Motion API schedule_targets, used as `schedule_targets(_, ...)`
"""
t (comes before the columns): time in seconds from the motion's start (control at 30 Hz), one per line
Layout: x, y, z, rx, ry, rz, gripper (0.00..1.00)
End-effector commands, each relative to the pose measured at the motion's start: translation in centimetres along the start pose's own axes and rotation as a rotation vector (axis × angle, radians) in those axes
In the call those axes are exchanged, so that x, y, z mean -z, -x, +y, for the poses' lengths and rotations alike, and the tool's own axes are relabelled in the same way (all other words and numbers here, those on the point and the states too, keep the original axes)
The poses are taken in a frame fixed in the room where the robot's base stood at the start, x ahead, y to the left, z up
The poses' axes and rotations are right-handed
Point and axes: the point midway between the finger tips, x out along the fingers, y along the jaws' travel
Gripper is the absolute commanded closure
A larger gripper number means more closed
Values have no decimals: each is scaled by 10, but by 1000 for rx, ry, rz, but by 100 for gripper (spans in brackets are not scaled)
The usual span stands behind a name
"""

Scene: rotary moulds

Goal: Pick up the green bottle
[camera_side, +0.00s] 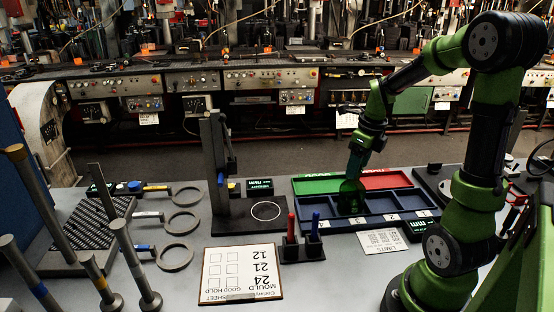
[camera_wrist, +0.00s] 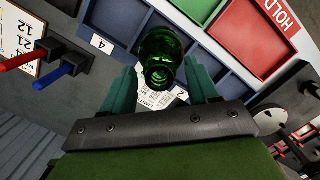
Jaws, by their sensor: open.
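The green bottle (camera_side: 351,198) is dark, glossy and see-through. It stands in a blue compartment of the sorting tray (camera_side: 297,198) in the side view. In the wrist view the bottle (camera_wrist: 161,50) shows from above, neck and mouth towards the camera. My gripper (camera_side: 356,168) points down at the bottle's top. In the wrist view its two teal fingers are apart, one on each side of the bottle neck, and my gripper (camera_wrist: 160,72) is open. I cannot tell whether either finger touches the glass.
The tray has green and red sections at the back and numbered blue compartments in front. A pen holder with a red pen (camera_side: 291,227) and a blue pen (camera_side: 315,224) stands left of it. A gauge stand (camera_side: 216,160), ring gauges and a mould sheet (camera_side: 240,272) lie further left.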

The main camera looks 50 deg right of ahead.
Motion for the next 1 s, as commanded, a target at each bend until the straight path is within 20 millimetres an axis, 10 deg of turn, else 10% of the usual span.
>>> schedule_targets(0.43, 0, -22, 0, 0, 0, -1, 42)
schedule_targets(0.8, 0, -22, 0, 0, 0, -1, 99)
schedule_targets(1.0, -1, -21, 0, 1, 0, -2, 100)
